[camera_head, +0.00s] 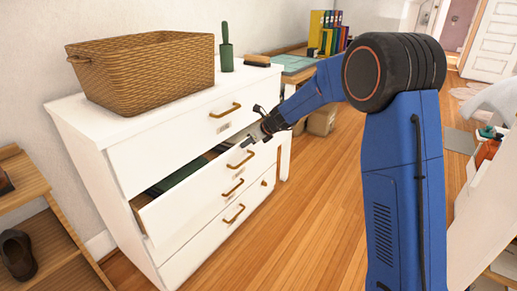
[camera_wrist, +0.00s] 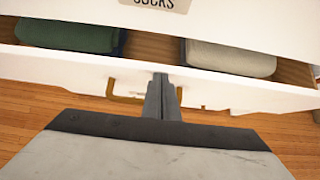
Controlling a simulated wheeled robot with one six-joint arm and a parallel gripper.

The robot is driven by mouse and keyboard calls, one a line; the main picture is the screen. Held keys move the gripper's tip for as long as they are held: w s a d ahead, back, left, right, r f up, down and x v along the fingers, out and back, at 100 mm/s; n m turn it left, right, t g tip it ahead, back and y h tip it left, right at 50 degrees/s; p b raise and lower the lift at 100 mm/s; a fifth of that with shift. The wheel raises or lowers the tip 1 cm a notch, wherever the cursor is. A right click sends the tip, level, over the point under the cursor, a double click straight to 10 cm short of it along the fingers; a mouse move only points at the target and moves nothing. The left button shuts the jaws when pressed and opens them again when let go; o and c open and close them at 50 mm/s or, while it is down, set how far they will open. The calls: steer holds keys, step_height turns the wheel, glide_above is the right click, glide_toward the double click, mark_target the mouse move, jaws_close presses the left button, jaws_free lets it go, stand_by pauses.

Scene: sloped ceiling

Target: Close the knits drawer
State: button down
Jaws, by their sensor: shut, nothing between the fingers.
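A white dresser (camera_head: 78,135) stands at left in the head view. Its drawer below the top one is pulled partly out, its white front (camera_head: 185,213) forward of the dresser face. The open drawer also shows in the wrist view (camera_wrist: 60,68), with a folded green item (camera_wrist: 65,36) and a folded beige item (camera_wrist: 232,58) inside. The drawer above has a label (camera_wrist: 158,4) reading SOCKS; the open drawer's own label is not readable. My gripper (camera_head: 247,142) is shut and empty at the drawer's front rim; its fingers (camera_wrist: 161,78) overlap that rim in the wrist view. Contact is unclear.
A wicker basket (camera_head: 145,72), a green cactus-shaped object (camera_head: 225,48) and a brush (camera_head: 257,60) sit on the dresser top. A wooden shelf with shoes (camera_head: 18,255) stands at left. A desk with binders (camera_head: 325,33) is behind. Wooden floor (camera_head: 315,220) is clear before the dresser.

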steer(key=shift+w+a, duration=0.95)
steer(key=shift+a, duration=0.3)
steer(key=shift+d, duration=0.1)
